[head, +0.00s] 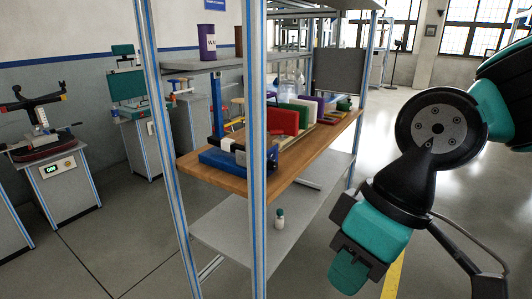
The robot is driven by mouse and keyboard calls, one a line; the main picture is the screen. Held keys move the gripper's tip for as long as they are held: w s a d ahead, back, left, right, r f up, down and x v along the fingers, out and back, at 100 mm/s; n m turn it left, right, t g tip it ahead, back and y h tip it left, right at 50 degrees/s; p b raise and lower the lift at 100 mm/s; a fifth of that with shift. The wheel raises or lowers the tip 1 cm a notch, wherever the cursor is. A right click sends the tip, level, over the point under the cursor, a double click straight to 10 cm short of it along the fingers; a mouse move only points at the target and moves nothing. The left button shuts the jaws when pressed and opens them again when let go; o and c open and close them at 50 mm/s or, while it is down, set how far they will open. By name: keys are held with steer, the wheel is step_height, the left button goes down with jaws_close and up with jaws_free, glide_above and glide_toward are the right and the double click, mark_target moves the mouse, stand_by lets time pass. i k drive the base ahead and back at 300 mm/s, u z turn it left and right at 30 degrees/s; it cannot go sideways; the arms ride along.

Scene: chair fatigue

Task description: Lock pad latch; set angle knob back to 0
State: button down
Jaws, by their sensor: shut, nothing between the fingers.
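My gripper (348,272) hangs at the lower right, at the end of my teal and black arm. It points down, is shut and holds nothing. It is apart from the shelf and the machines. A bench-top machine (40,120) with a black arm, a red and black base and red and yellow ends stands on a grey cabinet at the far left. I cannot make out a pad latch or an angle knob on it at this size.
A metal shelf rack (257,150) stands in the middle; its wooden shelf (228,182) carries a blue device and coloured blocks. A small bottle (279,218) stands on the lower shelf. Another machine (128,88) is behind. Grey floor (120,240) is clear in front.

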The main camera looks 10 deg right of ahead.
mark_target(272, 165)
steer(key=i, duration=1)
steer(key=u, duration=0.55)
steer(key=k, duration=1.25)
steer(key=z, duration=0.6)
steer(key=i, duration=0.95)
steer(key=z, duration=0.7)
